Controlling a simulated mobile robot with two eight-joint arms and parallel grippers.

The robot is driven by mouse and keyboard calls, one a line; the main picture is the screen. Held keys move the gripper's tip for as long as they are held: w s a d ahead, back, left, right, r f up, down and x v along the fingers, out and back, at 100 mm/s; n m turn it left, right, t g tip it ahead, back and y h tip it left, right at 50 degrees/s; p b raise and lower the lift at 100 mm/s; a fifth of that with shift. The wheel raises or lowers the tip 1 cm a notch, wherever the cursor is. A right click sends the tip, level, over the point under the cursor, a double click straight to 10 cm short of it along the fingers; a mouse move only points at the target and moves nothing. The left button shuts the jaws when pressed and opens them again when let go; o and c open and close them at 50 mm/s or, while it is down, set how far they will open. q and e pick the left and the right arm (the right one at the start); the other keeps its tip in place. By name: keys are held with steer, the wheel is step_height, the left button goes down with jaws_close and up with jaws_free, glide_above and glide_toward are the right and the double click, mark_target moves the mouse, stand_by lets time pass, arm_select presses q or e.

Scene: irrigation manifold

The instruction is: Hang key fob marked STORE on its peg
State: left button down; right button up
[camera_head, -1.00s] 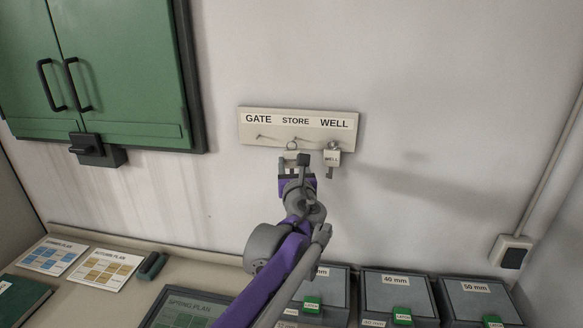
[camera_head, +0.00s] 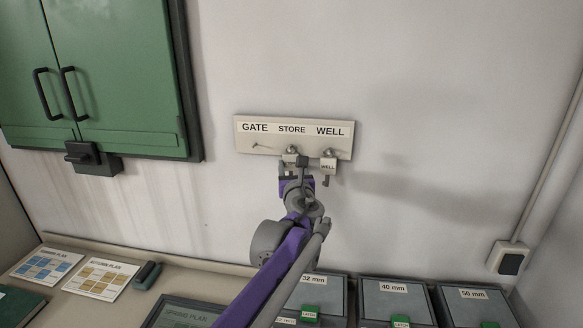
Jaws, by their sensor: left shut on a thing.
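The pale peg board (camera_head: 243,138) on the wall is lettered GATE, STORE and WELL. My left gripper (camera_head: 291,168) is just below the STORE position, shut on the key fob (camera_head: 290,158), which is mostly hidden by the jaws. The fob's ring is up at the STORE peg (camera_head: 292,149); I cannot tell whether it is around the peg or only in front of it. A fob marked WELL (camera_head: 328,166) hangs from the WELL peg, close to the right of my gripper. The GATE peg (camera_head: 265,146) is bare. My right gripper is not in view.
A green cabinet (camera_head: 110,70) with dark handles and a latch is on the wall at left. Below are a bench with plan cards (camera_head: 101,279) and lidded bins (camera_head: 393,303) with green latches. The wall right of the board is clear.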

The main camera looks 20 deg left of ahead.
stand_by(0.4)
arm_select(q)
steer(key=shift+c, duration=0.9)
jaws_free()
